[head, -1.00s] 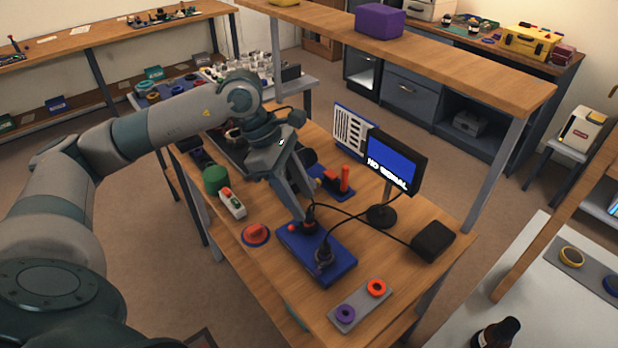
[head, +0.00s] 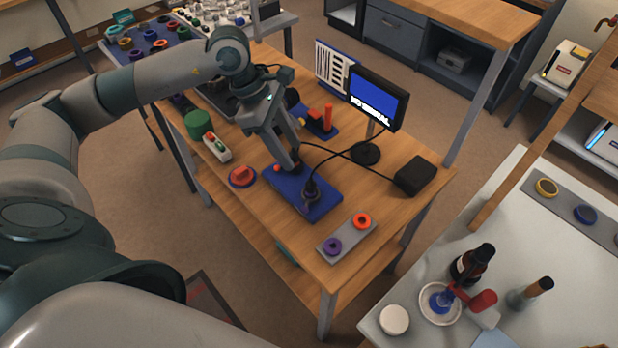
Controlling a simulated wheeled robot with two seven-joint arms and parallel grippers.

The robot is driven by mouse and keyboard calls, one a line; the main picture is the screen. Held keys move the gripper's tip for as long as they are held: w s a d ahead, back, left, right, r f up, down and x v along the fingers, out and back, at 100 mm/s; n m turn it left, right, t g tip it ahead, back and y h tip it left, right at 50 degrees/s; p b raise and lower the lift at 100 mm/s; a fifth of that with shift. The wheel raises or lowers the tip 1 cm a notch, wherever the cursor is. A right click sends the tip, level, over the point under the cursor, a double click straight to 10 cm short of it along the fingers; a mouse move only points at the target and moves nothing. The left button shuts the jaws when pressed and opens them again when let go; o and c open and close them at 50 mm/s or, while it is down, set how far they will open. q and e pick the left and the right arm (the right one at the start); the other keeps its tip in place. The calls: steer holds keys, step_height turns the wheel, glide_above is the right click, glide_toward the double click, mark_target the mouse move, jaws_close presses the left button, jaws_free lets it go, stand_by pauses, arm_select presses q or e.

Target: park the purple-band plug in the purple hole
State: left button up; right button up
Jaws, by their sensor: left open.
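A blue panel (head: 322,208) lies on the wooden table with two dark cabled plugs standing on it. The front plug (head: 310,193) stands free of any gripper. My left gripper (head: 293,164) points down at the panel's far end, open, with its fingertips close beside the rear plug, which they partly hide. I cannot make out a purple band on either plug. A grey plate (head: 347,238) near the table's front edge carries a purple ring hole (head: 332,246) and an orange-red ring hole (head: 361,221), both looking empty. My right gripper is out of view.
Black cables run from the plugs to a black box (head: 414,176). A monitor (head: 377,97) reading "NO SIGNAL" stands behind. A red button (head: 242,176), a switch box (head: 217,147) and a green cylinder (head: 198,124) are left of the panel. A white table (head: 450,225) with bottles stands right.

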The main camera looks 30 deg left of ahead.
mark_target(309, 183)
arm_select(q)
steer(key=p+x, duration=0.3)
steer(key=x, duration=1)
steer(key=shift+p, duration=0.4)
jaws_close()
steer(key=shift+r+p, duration=0.35)
steer(key=shift+r, duration=0.65)
stand_by(1.0)
steer(key=shift+r+p, duration=0.75)
steer(key=shift+r, duration=1.25)
